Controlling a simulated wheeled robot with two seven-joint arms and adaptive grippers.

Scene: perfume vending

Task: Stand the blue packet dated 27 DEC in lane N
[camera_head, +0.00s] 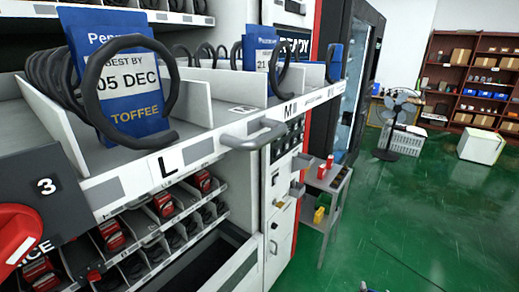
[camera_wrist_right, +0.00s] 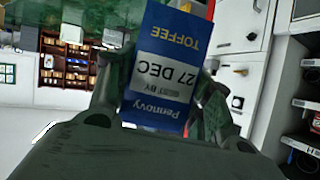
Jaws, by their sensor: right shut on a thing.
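The blue packet dated 27 DEC (camera_wrist_right: 170,72) shows in the right wrist view, its print upside down: Pennovy, toffee. My right gripper (camera_wrist_right: 162,98) is shut on it, one finger on each side. In the head view, a blue packet dated 05 DEC (camera_head: 133,80) stands behind a black coil in lane L (camera_head: 168,163). Another blue packet (camera_head: 258,62), its date partly hidden, stands in lane M (camera_head: 291,109). A third blue packet (camera_head: 335,62) stands further along the shelf. I cannot read an N label. My left gripper is not in view.
A grey handle (camera_head: 252,137) sticks out from the shelf front. Lower shelves hold red-and-black items (camera_head: 163,204). A red knob (camera_head: 15,238) is at the left. A small grey side table (camera_head: 327,180) stands beyond the machine. The green floor at right is mostly clear.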

